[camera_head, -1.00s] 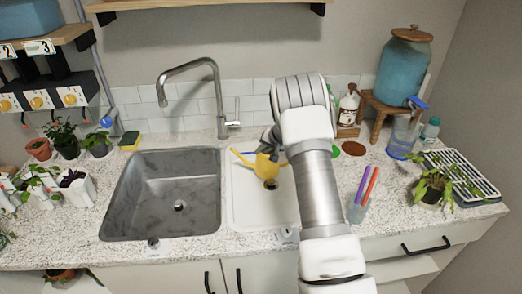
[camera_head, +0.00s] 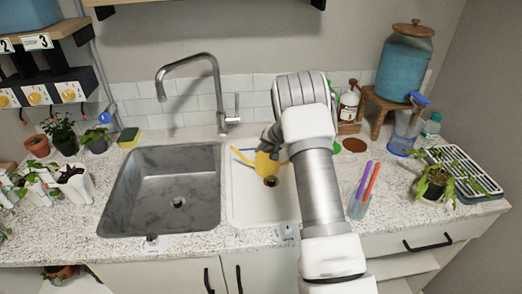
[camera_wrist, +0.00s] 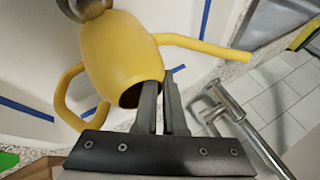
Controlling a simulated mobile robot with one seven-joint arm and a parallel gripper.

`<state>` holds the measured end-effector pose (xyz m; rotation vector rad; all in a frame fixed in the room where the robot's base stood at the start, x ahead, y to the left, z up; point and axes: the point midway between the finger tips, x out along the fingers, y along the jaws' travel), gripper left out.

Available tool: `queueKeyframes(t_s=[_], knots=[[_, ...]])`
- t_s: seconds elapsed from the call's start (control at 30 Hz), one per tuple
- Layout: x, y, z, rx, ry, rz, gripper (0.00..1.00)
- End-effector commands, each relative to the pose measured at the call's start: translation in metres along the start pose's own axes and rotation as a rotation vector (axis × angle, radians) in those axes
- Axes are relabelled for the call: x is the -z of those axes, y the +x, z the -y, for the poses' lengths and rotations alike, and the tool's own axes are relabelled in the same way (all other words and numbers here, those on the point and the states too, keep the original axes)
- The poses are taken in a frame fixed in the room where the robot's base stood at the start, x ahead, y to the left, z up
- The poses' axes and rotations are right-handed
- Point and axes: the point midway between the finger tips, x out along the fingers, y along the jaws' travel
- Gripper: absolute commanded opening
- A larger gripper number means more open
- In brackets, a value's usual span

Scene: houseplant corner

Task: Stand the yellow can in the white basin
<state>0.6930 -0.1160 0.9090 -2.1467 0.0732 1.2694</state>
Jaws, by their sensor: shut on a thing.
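The yellow can (camera_head: 266,164) is a watering can with a spout and a looped handle. The spout points right there and the handle is at the left. A dark round drain shows just below the can in the head view. I cannot tell whether the can's bottom touches the basin floor.
The grey sink (camera_head: 127,200) is left of the basin, with the faucet (camera_head: 219,95) behind. A cup of pens (camera_head: 360,204) stands right of my arm. Potted plants are at both counter ends. Blue tape strips (camera_wrist: 25,108) show in the wrist view.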

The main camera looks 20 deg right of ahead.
Motion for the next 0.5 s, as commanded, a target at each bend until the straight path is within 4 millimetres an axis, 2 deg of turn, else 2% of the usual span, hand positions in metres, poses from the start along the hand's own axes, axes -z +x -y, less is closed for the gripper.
queueKeyframes(t_s=[0.07,0.1,0.27,0.5], knots=[[-0.0004,0.0016,-0.0009,0.0,0.0,-0.001,0.0],[0.0,0.0007,-0.0004,0.0,0.0,-0.001,0.12],[-0.0001,0.0006,-0.0003,0.0,0.0,-0.001,0.41],[-0.0006,0.0009,-0.0009,0.0,0.001,0.0,0.42]])
